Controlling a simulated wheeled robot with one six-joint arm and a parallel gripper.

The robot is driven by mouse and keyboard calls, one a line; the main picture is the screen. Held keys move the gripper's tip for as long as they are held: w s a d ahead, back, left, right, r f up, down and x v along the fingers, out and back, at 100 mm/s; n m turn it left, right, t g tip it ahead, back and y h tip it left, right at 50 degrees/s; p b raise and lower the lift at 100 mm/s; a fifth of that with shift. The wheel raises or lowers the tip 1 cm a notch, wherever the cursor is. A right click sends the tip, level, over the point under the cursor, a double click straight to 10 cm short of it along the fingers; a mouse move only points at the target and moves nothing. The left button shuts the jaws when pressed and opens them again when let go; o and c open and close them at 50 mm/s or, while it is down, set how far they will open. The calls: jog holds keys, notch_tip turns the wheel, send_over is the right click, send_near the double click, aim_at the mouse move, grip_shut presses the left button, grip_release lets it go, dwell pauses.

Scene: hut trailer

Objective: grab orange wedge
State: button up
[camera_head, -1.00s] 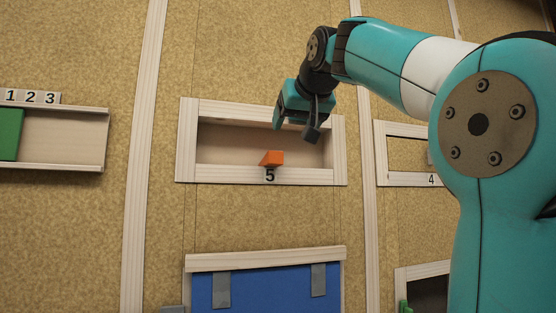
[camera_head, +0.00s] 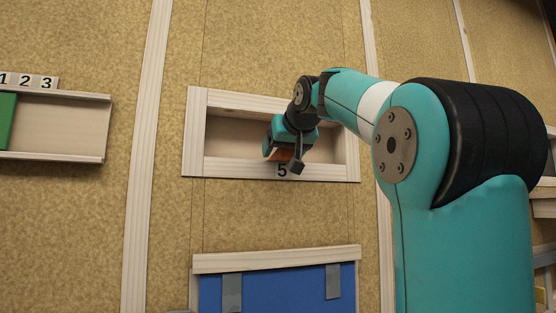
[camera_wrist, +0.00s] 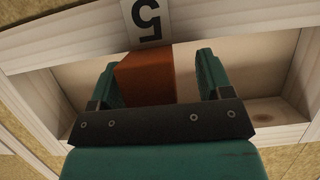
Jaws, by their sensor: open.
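The orange wedge (camera_head: 281,155) sits on the lower ledge of the framed niche (camera_head: 193,130), just above the number 5 label (camera_head: 282,170). In the head view my gripper (camera_head: 284,158) covers most of it. In the wrist view the orange wedge (camera_wrist: 146,77) lies between the two teal fingers of my gripper (camera_wrist: 158,80). The fingers are open, one on each side of it. A gap shows on the right side; the left finger is very close to the wedge, and I cannot tell whether it touches.
The niche's wooden frame surrounds my gripper closely, with its lower rail at the label. A blue panel (camera_head: 280,290) with grey straps is below. A shelf with a green panel (camera_head: 6,120) and labels 1 2 3 is at the left. The niche's right part is empty.

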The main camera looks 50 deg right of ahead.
jog(key=shift+r, duration=0.1)
jog(key=shift+s, duration=0.15)
jog(key=shift+c, duration=0.4)
jog(key=shift+d, duration=0.25)
jog(key=c, duration=0.4)
jog(key=shift+s, duration=0.1)
jog(key=c, duration=0.5)
